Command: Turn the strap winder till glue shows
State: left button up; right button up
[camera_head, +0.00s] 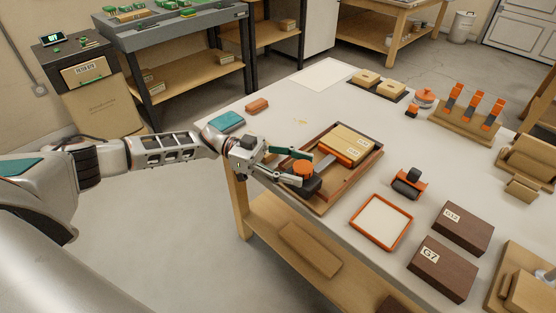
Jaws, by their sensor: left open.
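The strap winder (304,169) has a round orange knob on a dark body. It sits at the near left corner of a brown wooden frame (346,188) on the bench. A grey strap or bar (324,162) runs from the winder towards the wooden block inside the frame. My left gripper (306,166) is open, with one finger on the far side of the orange knob and one on the near side. I cannot tell whether the fingers touch it. No glue can be made out at the frame's joints at this size. My right gripper is not in view.
A labelled wooden block (352,139) with an orange edge lies in the frame. An orange-rimmed tray (381,222), an orange-and-black tool (409,182) and dark boxes (443,268) stand to the right. A teal item (225,122) lies near the bench's left edge. The bench behind the frame is mostly clear.

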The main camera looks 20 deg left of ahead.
pick_arm(q)
jog(key=a, duration=1)
jog(key=shift+s+a, duration=0.2)
jog(key=shift+a, duration=0.05)
jog(key=shift+d, duration=0.1)
dwell(1.2)
